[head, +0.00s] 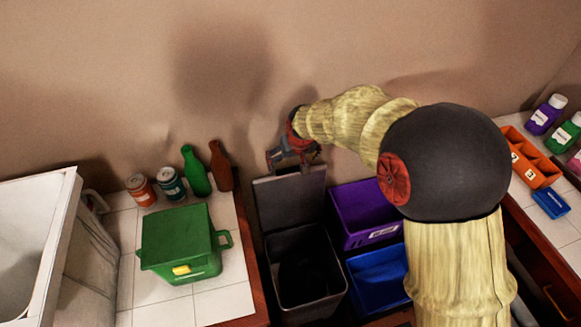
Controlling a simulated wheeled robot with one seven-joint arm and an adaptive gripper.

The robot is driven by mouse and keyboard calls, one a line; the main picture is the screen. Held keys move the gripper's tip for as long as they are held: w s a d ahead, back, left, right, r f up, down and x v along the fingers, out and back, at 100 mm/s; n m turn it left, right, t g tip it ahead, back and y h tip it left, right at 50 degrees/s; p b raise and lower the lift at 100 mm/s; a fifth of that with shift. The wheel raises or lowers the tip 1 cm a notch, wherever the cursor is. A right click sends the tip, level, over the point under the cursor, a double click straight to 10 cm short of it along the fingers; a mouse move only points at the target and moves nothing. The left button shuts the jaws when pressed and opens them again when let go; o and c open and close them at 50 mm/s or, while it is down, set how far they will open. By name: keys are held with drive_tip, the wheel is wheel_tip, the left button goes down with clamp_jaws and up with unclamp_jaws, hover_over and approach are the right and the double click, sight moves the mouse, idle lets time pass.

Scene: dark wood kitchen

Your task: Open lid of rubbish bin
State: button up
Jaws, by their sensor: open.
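The dark grey rubbish bin (318,308) stands low between the counters, with its mouth open and its inside dark. Its grey lid (291,202) is tilted up at the bin's back edge, near the wall. My gripper (293,161) is open, with its fingers pointing down at the lid's upper edge. I cannot tell whether the fingers touch the lid. My arm reaches in from the right.
A purple box (365,212) and a blue box (378,277) sit right of the bin. The left counter holds a green container (177,242), two cans (156,188), a green bottle (195,172) and a brown bottle (221,168). An orange tray (530,160) sits on the right counter.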

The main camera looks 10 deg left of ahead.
sight(290, 168)
drive_tip(key=b+x, duration=0.2)
drive_tip(key=x, duration=0.5)
drive_tip(key=shift+f, duration=0.1)
drive_tip(key=shift+c, duration=0.5)
drive_tip(key=c, duration=1.5)
drive_tip(key=shift+c, duration=0.4)
drive_tip(key=s+d+t+b, duration=0.1)
drive_tip(key=s+d, duration=0.2)
drive_tip(key=s, duration=0.3)
drive_tip(key=shift+s, duration=0.25)
drive_tip(key=shift+d, duration=0.1)
drive_tip(key=o, duration=1.7)
